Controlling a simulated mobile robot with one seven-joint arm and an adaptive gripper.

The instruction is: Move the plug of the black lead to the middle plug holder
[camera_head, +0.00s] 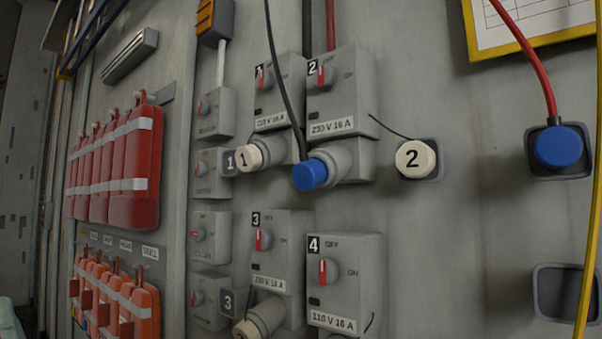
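The black lead (283,85) hangs down from the top edge and ends in a blue plug (310,175). This plug sits in the socket (344,160) under switch box 2. The red lead (528,50) ends in another blue plug (558,147), which sits in a dark square holder (585,168) at the right. Below it is an empty dark square holder (568,293), partly crossed by a yellow cable. The frame cuts off what lies further down, so I cannot tell which holder is the middle one. My gripper is not in view.
Switch box 2 (345,90) has its red knob upright. A yellow cable (594,215) runs down the right edge.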

